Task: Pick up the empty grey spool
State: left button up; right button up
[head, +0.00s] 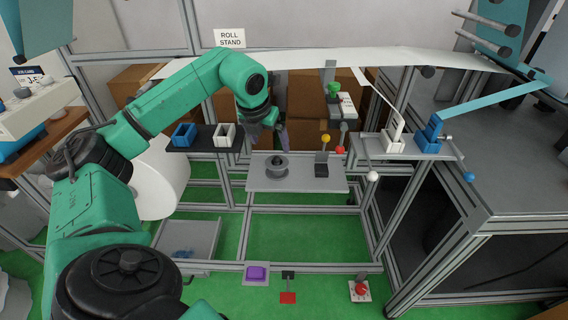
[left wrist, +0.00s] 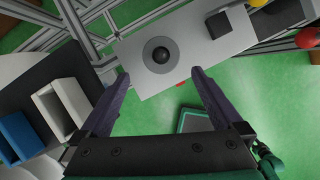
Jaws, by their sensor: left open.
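The grey spool (head: 277,168) sits on a light grey shelf plate (head: 310,181) in the middle of the head view, with a dark knob or post at its centre. In the left wrist view the spool (left wrist: 161,56) shows as a round grey disc with a dark middle, beyond my fingertips. My left gripper (head: 275,134) hangs above and behind the spool in the head view. In the left wrist view its purple fingers (left wrist: 160,76) are apart, with nothing between them. My right gripper is not in view.
A dark block with a yellow ball (head: 325,139) stands on the same plate, right of the spool. Blue (head: 185,137) and white (head: 226,134) holders stand on a dark shelf to the left. A white sheet (head: 330,60) spans above. A lower tray (head: 190,238) sits at left.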

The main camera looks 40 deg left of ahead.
aim_at(275, 159)
pick_arm(q)
jog(key=p+x, duration=0.1)
jog(key=x, duration=1)
jog(key=shift+d, duration=0.15)
jog(key=shift+w+f, duration=0.1)
jog(key=shift+f, duration=0.3)
jog(key=c, duration=1.2)
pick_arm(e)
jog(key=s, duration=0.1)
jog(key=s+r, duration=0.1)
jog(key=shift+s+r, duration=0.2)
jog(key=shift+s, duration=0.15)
pick_arm(q)
jog(key=shift+o, duration=0.2)
jog(key=shift+r, duration=0.1)
